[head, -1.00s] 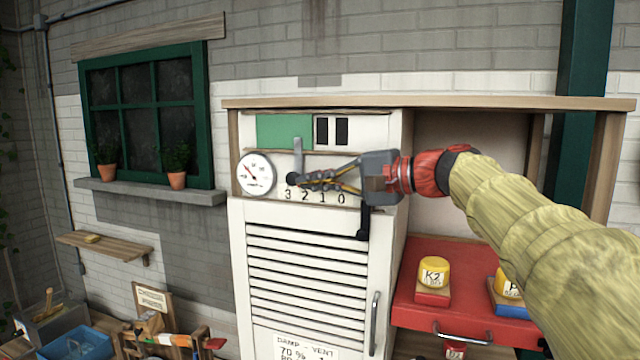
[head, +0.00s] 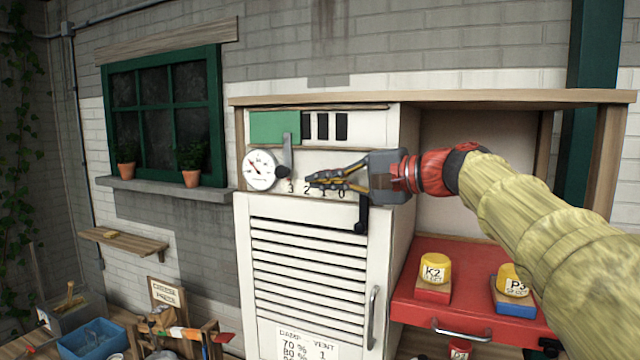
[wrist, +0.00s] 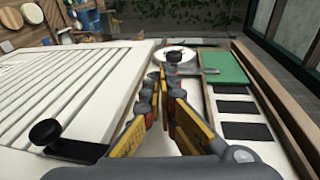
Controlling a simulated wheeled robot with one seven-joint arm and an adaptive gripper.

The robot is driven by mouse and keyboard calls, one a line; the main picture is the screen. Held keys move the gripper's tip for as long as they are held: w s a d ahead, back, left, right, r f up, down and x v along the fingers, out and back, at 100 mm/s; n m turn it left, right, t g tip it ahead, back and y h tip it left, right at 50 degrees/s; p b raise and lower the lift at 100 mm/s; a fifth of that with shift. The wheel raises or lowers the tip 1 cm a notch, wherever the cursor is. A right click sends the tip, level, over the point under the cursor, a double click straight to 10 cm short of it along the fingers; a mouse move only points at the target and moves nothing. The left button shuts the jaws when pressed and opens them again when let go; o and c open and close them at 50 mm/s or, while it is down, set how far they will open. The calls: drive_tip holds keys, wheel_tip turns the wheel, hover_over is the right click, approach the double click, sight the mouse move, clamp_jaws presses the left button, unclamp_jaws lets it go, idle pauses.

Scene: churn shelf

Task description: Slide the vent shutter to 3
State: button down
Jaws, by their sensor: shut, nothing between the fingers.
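The green vent shutter (head: 272,127) covers the left of the slot row on the white cabinet, with three dark slots bare to its right. Its grey lever hangs down to a black knob (head: 283,172), just left of above the numeral 3 (head: 291,187) on the 3-2-1-0 scale. My gripper (head: 309,181) is shut and empty, pointing left over the scale, with its fingertips to the right of the knob and apart from it. The wrist view shows the knob (wrist: 175,57) beyond the fingertips and the shutter (wrist: 225,67) to their right.
A round gauge (head: 261,170) sits close left of the knob. A black latch (head: 362,215) juts out below my gripper. A wooden top edge (head: 430,98) overhangs the cabinet. A red shelf (head: 465,275) with yellow-topped jars is at right.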

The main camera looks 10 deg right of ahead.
drive_tip(key=b+v, duration=0.2)
drive_tip(key=v, duration=0.6)
drive_tip(key=shift+s+d+r, duration=0.1)
drive_tip(key=shift+s+d, duration=0.05)
drive_tip(key=shift+s, duration=0.05)
drive_tip(key=s+a+f+n+g+h+b, duration=0.1)
drive_tip(key=s+a+f+h+b, duration=0.2)
drive_tip(key=f, duration=0.8)
drive_tip(key=s+a+f+g+b, duration=0.1)
drive_tip(key=s+f+b, duration=0.35)
drive_tip(key=f, duration=0.65)
drive_tip(key=s+a+f+n+g+h+b, duration=0.1)
drive_tip(key=s+a+f+h+b, duration=0.2)
drive_tip(key=f, duration=0.7)
drive_tip(key=s+d+f+n+g+h+b, duration=0.1)
drive_tip(key=s+f+b, duration=0.3)
drive_tip(key=f, duration=0.8)
drive_tip(key=s+d+f+n+g+h+b, duration=0.1)
drive_tip(key=s+f+b, duration=0.4)
drive_tip(key=f, duration=0.7)
drive_tip(key=s+d+f+n+h+b, duration=0.2)
drive_tip(key=s+f, duration=0.5)
drive_tip(key=f, duration=0.6)
drive_tip(key=n+h+b, duration=0.1)
drive_tip(key=n+b, duration=0.1)
drive_tip(key=n, duration=0.1)
drive_tip(key=shift+s+d+g, duration=0.25)
drive_tip(key=shift+d+g, duration=0.05)
drive_tip(key=shift+g, duration=0.1)
